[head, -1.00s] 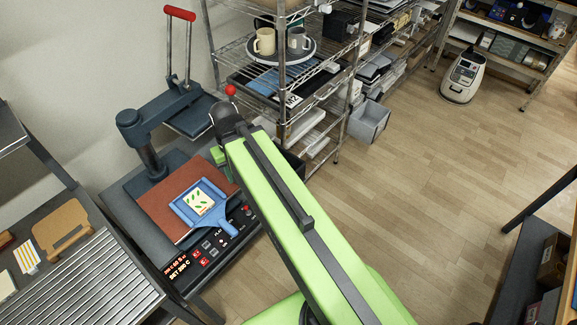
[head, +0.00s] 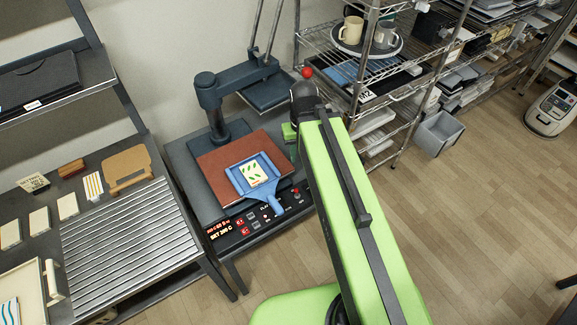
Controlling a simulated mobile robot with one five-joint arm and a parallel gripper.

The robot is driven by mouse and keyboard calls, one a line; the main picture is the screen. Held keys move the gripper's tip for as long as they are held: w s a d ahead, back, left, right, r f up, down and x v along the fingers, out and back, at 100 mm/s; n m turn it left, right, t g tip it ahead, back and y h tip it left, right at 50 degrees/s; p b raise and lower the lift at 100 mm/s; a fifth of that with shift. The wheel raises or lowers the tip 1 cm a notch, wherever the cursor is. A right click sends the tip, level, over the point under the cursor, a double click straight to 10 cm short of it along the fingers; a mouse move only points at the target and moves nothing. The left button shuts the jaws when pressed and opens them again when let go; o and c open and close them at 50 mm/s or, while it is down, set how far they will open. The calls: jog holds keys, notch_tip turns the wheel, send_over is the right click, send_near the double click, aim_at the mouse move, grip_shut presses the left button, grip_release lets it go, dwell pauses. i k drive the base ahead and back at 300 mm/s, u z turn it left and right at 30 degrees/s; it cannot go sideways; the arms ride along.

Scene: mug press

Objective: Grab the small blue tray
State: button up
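The small blue tray (head: 238,179) lies on the brown plate (head: 215,185) of the heat press, with its handle (head: 271,204) pointing toward the front control panel. A white tile with green leaf marks (head: 253,173) lies in the tray. My green arm reaches from the bottom of the head view up to the right side of the press. My gripper's fingers are hidden behind the arm's dark end; only a bit of green shows at its left, beside the plate's right edge. Whether it is open or shut does not show.
The press's upper platen (head: 268,90) is swung back, behind the plate. A wire shelf (head: 350,75) with mugs on a round tray stands close right of my arm. A slatted bench (head: 128,225) with cards and a tan board (head: 127,167) is at left.

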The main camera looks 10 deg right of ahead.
aim_at(265, 192)
jog(key=u, duration=2.4)
jog(key=k, duration=0.95)
jog(key=u, duration=0.55)
jog(key=i, duration=0.5)
jog(key=u, duration=0.05)
